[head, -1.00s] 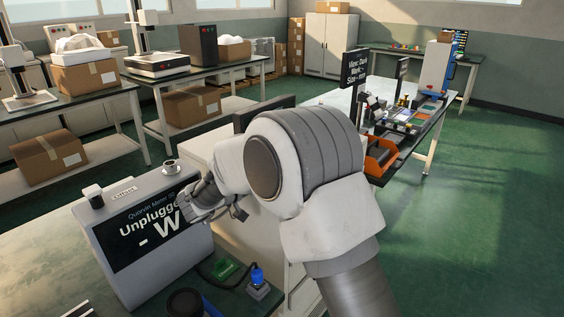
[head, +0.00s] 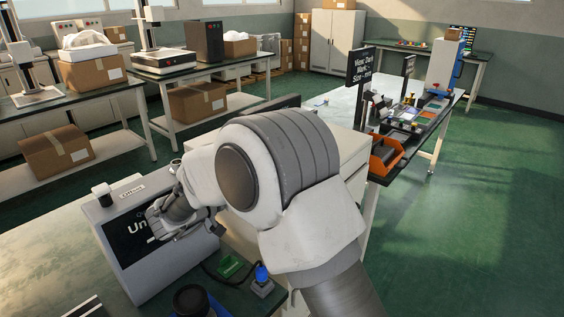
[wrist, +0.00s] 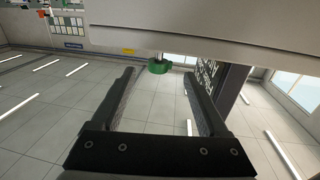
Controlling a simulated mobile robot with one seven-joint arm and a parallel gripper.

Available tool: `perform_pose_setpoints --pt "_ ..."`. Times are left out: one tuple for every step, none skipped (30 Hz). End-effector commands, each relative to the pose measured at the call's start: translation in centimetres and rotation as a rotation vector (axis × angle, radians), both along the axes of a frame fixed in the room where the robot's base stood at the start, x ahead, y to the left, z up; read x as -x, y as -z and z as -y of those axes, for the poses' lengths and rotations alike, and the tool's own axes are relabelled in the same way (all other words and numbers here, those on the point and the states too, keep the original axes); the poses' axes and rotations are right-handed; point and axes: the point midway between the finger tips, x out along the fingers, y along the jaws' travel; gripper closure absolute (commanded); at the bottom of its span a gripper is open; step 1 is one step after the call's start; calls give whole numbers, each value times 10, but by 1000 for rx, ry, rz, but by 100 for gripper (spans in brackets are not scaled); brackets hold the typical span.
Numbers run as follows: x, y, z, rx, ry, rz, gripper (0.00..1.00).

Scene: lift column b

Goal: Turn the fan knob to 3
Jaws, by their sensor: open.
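No knob that I can be sure is the fan knob shows in the head view. My gripper (head: 160,226) is in front of the dark display of a grey meter box (head: 140,273), hiding most of its text. In the wrist view my gripper (wrist: 158,97) is open, with two dark fingers apart and nothing between them. A small round green part (wrist: 158,67) on a short stem shows beyond the fingertips, at the edge of a large grey surface (wrist: 190,22). I cannot tell whether it is the knob.
A green block (head: 230,266) and a blue-topped piece (head: 262,279) are on the bench right of the meter. An orange bin (head: 385,155) is on the far table. Open green floor lies at right.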

Motion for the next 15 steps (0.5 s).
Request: perform_pose_setpoints --pt "10 -1 -11 1 -4 -2 22" --pt "15 -1 -16 1 -4 -1 22" --pt "22 -1 -23 1 -4 -1 22" --pt "27 -1 -28 0 -2 -1 22" --pt "32 -1 -33 1 -2 -1 22" --pt "38 -1 -39 0 -2 0 22" --pt "42 -1 -43 0 -1 0 22" --pt "46 -1 -47 1 -1 -1 22" --pt "51 -1 -52 1 -1 -1 22" --pt "54 0 -55 1 0 -1 22" --pt "57 0 -58 1 1 -1 22" --pt "61 0 -61 1 1 -1 22" --pt "63 0 -63 -1 2 -1 22" --pt "64 0 -65 0 2 0 22" --pt "66 0 -67 0 3 0 22"
